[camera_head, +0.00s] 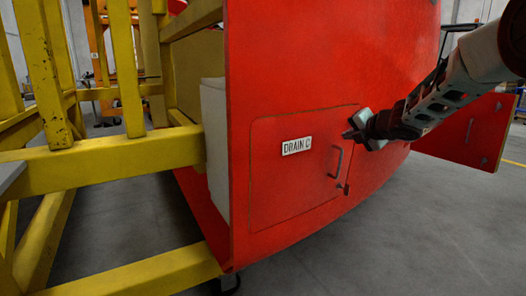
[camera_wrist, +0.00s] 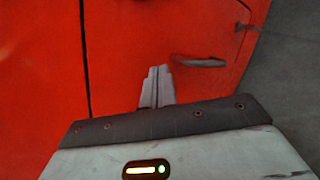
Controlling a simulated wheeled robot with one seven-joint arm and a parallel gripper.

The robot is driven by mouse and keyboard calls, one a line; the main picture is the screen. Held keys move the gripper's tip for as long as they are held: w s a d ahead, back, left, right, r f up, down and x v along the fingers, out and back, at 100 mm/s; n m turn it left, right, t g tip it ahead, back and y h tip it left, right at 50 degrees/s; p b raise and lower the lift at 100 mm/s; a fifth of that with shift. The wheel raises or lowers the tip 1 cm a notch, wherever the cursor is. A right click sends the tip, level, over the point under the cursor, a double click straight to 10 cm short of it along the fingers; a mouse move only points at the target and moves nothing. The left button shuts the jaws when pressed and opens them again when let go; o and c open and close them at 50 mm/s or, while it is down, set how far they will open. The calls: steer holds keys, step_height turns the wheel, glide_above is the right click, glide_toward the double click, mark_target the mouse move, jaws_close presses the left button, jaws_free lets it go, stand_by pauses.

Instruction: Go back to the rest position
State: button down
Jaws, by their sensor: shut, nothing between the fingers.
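The hatch looks closed. I cannot tell whether the fingers touch the red surface.
A yellow frame (camera_head: 110,155) stands on the left, against the nosecone's side. An open red panel (camera_head: 470,130) sticks out at the right, behind my arm. Grey floor (camera_head: 400,230) is clear at the lower right.

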steer(key=s+a+f+m+g+h, duration=0.1)
steer(key=s+a+f+m+g, duration=0.1)
steer(key=s+a+m, duration=0.35)
steer(key=s+a+f+m+g, duration=0.1)
steer(key=s+a+m, duration=0.2)
steer(key=s, duration=0.6)
steer(key=s+a+f+m+g+h, duration=0.1)
steer(key=s+a+f+m+g, duration=0.1)
steer(key=s+a+m, duration=0.35)
steer(key=s+d+f+m+g+h, duration=0.1)
steer(key=s+f+m+g, duration=0.25)
steer(key=s, duration=1.25)
steer(key=s+f+m+g+h, duration=0.1)
steer(key=s+f+m+g, duration=0.2)
steer(key=s, duration=1.4)
step_height(320, 180, up, 21)
steer(key=p, duration=2.1)
steer(key=shift+g, duration=0.35)
steer(key=shift+d+n, duration=0.1)
steer(key=shift+n, duration=0.15)
